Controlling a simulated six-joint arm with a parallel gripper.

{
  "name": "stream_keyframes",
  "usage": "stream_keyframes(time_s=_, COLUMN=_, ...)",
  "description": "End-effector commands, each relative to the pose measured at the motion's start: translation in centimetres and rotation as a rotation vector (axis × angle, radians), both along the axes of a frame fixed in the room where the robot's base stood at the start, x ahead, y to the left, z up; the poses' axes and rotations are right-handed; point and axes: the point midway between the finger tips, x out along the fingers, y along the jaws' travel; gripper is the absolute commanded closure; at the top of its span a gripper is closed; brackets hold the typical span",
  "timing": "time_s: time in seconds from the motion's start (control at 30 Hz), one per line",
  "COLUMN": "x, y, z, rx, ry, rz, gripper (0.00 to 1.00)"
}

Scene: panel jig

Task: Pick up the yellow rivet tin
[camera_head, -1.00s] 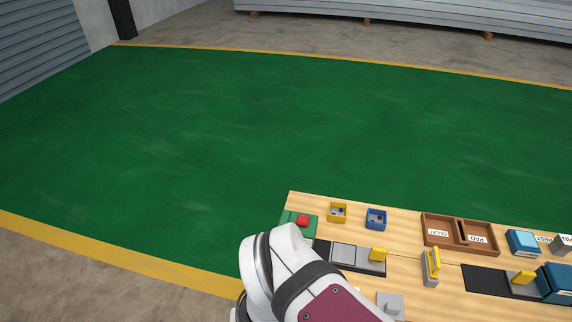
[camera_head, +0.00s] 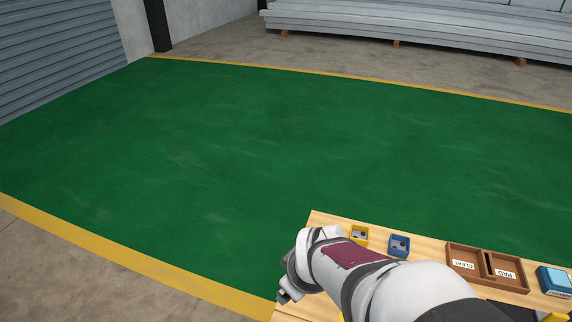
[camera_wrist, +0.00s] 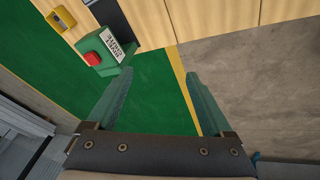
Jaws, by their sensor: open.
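The yellow rivet tin (camera_head: 359,235) is a small open yellow box near the bench's far left edge in the head view, just beyond my arm. In the wrist view a yellow box (camera_wrist: 61,19) shows at the top left, beside a green block with a red button. My gripper (camera_wrist: 159,78) is open and empty, its green fingers apart over the bench's edge and the floor. In the head view my wrist is at the bench's left end, left of and nearer than the tin; the fingertips are not clear there.
A blue tin (camera_head: 399,246) stands right of the yellow one. A brown two-compartment tray (camera_head: 487,268) and a blue box (camera_head: 554,281) are farther right. The green block with a red button (camera_wrist: 104,55) sits at the bench corner. Green floor lies beyond the bench.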

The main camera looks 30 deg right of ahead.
Motion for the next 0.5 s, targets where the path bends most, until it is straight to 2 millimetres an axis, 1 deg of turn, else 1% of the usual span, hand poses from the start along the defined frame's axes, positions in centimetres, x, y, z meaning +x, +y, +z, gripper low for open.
stream_keyframes(time_s=0.03, x=2.0, y=-3.5, z=-1.2, rx=-0.138, ry=-0.045, rz=0.141, gripper=0.15)
stream_keyframes(time_s=0.07, x=3.3, y=-5.9, z=-1.6, rx=-0.251, ry=-0.074, rz=0.248, gripper=0.15)
stream_keyframes(time_s=0.1, x=4.6, y=-9.1, z=-2.2, rx=-0.414, ry=-0.094, rz=0.386, gripper=0.15)
stream_keyframes(time_s=0.17, x=5.8, y=-13.8, z=-2.9, rx=-0.670, ry=-0.077, rz=0.581, gripper=0.15)
stream_keyframes(time_s=0.2, x=6.2, y=-16.6, z=-3.5, rx=-0.842, ry=-0.036, rz=0.707, gripper=0.15)
stream_keyframes(time_s=0.27, x=6.6, y=-20.2, z=-5.1, rx=-1.087, ry=0.071, rz=0.902, gripper=0.15)
stream_keyframes(time_s=0.3, x=7.0, y=-21.9, z=-6.8, rx=-1.232, ry=0.163, rz=1.035, gripper=0.15)
stream_keyframes(time_s=0.33, x=7.3, y=-22.5, z=-8.2, rx=-1.319, ry=0.228, rz=1.126, gripper=0.15)
stream_keyframes(time_s=0.4, x=7.8, y=-23.0, z=-10.7, rx=-1.454, ry=0.344, rz=1.277, gripper=0.15)
stream_keyframes(time_s=0.5, x=8.0, y=-23.1, z=-13.0, rx=-1.557, ry=0.454, rz=1.406, gripper=0.15)
